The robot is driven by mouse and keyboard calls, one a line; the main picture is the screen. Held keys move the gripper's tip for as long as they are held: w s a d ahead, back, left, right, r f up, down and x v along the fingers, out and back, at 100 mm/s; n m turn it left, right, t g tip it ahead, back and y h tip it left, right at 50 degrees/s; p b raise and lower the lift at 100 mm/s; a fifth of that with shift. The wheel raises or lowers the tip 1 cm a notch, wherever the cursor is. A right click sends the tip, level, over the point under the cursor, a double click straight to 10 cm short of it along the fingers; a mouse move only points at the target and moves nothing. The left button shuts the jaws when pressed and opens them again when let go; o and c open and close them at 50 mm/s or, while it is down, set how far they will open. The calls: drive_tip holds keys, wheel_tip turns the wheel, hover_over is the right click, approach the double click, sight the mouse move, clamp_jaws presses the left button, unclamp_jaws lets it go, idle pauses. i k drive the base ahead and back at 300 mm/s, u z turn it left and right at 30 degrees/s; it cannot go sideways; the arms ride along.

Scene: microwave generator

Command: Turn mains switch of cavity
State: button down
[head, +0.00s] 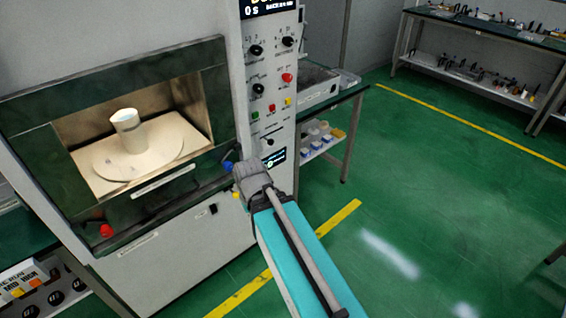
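The microwave generator (185,255) stands at the left with its cavity (85,140) open to view. A small black switch (213,209) sits on its lower front, below the cavity. The control panel (262,60) to the right carries several black knobs, and a lever-like black switch (268,141) above a small display. The labels are too small to read, so I cannot tell which is the mains switch. My gripper (238,178) is in front of the panel's lower end, right of the small black switch. Its fingers are mostly hidden by its own body.
A white cylinder (126,132) stands on a round plate (160,147) in the cavity. A red knob (105,231) and a blue knob (228,166) are along the cavity's lower edge. A bench (345,120) stands behind the panel. Green floor (450,190) at right is clear.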

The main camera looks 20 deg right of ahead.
sight(287, 77)
drive_tip(key=k, duration=0.85)
drive_tip(key=z, duration=0.45)
drive_tip(key=i, duration=1)
